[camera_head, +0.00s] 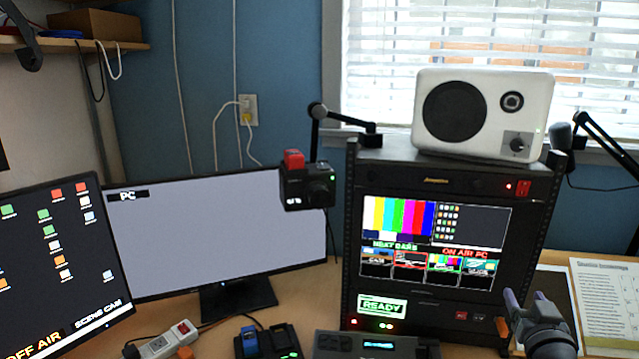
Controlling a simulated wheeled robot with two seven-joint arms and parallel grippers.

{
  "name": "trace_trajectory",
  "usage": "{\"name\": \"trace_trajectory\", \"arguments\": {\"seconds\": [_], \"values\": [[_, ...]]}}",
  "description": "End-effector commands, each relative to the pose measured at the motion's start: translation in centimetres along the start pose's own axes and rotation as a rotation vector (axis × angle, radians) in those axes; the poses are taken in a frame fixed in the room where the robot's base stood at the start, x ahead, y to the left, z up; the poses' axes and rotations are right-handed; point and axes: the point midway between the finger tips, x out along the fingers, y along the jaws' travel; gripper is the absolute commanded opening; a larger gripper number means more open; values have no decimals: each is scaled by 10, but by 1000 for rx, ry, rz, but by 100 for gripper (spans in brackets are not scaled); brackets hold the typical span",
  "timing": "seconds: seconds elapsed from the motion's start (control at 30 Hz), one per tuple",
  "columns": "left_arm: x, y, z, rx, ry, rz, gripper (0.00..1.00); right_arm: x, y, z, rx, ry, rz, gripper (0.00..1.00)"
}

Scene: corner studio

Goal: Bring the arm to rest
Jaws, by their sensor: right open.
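My right gripper (525,297) shows at the lower right, just in front of the right edge of the black equipment rack (347,240). Its two fingertips point up and stand apart, with nothing between them. The gripper is dark grey with a purple-tinted finger. Part of my right arm is cut off by the bottom edge. My left gripper is not in the view.
A white speaker (535,100) sits on the rack. A camera (308,186) hangs on an arm left of it. Monitors (215,232) stand at left. A power strip (160,346) and dark devices (375,346) line the front. Papers (610,300) lie at right.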

Motion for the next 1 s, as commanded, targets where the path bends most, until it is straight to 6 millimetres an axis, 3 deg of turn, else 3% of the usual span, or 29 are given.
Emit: {"name": "trace_trajectory", "arguments": {"seconds": [0.37, 0.5, 0.6, 0.67, 0.77, 0.9, 1.0], "values": [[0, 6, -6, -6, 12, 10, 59, -36, 34, -39, -192, 194, 252, 63], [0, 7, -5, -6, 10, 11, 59, -61, 41, -50, -241, 236, 379, 63], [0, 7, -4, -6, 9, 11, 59, -84, 40, -47, -244, 205, 469, 63], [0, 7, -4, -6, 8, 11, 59, -100, 36, -37, -233, 138, 508, 63], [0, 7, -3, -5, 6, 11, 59, -131, 17, 2, -204, -94, 514, 63], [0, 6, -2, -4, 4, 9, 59, -185, -30, 68, -204, -514, 361, 63], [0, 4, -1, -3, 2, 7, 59, -226, -63, 100, -229, -755, 207, 63]]}}
